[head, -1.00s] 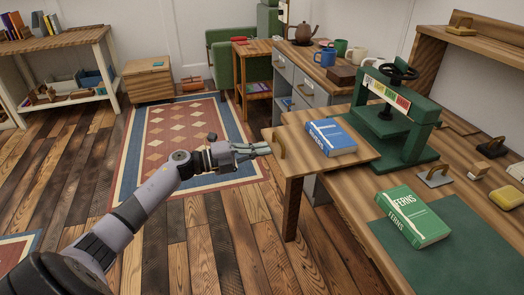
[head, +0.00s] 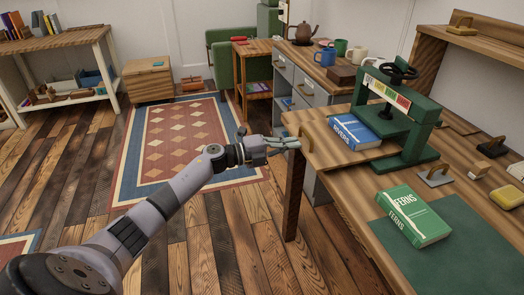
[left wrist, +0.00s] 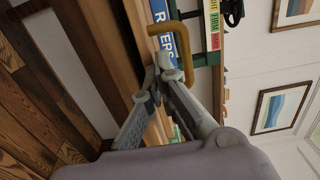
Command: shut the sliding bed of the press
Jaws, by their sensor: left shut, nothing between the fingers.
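The press (head: 432,112) is a green frame with a black wheel on top, standing on the wooden bench. Its sliding bed (head: 318,148) is a wooden board that sticks out to the left of the frame, partly under it. A blue book marked RIVERS (head: 352,132) lies on the bed, its right end at the press frame. A brass-coloured handle (head: 306,139) stands at the bed's left end; it also shows in the left wrist view (left wrist: 183,50). My left gripper (head: 297,143) is shut and empty, its fingertips at the handle. Contact is hard to tell. My right gripper is out of view.
A green book marked FERNS (head: 413,215) lies on a green mat (head: 450,252) at the front of the bench. A metal-grey tool (head: 434,177) and a yellow block (head: 506,197) lie to its right. A grey drawer cabinet (head: 308,85) with mugs stands behind the bed.

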